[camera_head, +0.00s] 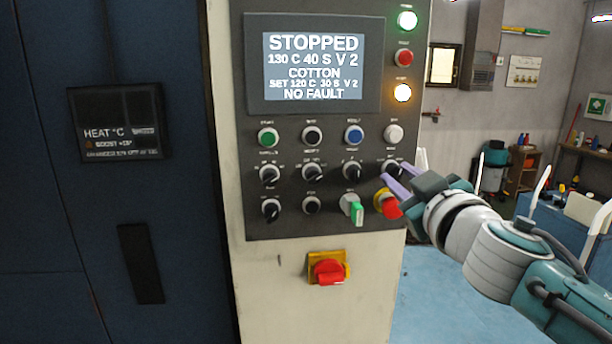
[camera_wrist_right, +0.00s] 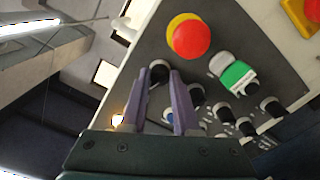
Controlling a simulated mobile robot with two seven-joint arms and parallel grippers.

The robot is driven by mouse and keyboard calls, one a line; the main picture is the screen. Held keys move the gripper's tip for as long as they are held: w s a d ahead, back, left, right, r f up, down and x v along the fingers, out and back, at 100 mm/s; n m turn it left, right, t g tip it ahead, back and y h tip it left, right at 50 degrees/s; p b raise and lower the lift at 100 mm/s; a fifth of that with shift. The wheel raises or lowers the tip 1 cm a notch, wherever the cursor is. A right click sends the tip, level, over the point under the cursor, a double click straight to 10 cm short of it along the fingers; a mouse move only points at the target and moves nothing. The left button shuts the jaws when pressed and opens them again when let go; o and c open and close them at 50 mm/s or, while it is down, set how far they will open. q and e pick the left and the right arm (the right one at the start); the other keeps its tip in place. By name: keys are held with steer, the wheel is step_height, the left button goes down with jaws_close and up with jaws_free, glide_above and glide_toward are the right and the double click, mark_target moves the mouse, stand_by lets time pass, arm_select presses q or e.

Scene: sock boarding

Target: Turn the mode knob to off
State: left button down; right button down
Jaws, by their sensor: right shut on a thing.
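A black rotary knob (camera_head: 391,167) sits at the right end of the upper knob row on the grey control panel (camera_head: 320,222). Its label is too small to read surely, and the fingers partly cover it. My right gripper (camera_head: 396,178) reaches it from the right. In the right wrist view the two purple fingers (camera_wrist_right: 159,76) close around the dark knob (camera_wrist_right: 158,70), one on each side. The knob's pointer direction is hidden there. The display (camera_head: 313,67) reads STOPPED, COTTON and NO FAULT. My left gripper is not in view.
A red emergency button (camera_head: 389,204) on yellow lies just below my fingers, beside a green key switch (camera_head: 355,212). Other knobs and push buttons fill the panel to the left. A red-yellow main switch (camera_head: 328,270) is lower. Free floor lies right of the cabinet.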

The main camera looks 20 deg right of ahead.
steer(key=shift+n, duration=1.5)
steer(key=c, duration=0.7)
jaws_free()
steer(key=shift+o, duration=0.2)
steer(key=shift+s, duration=0.1)
steer(key=b+v, duration=0.1)
steer(key=v, duration=0.8)
steer(key=shift+s, duration=0.4)
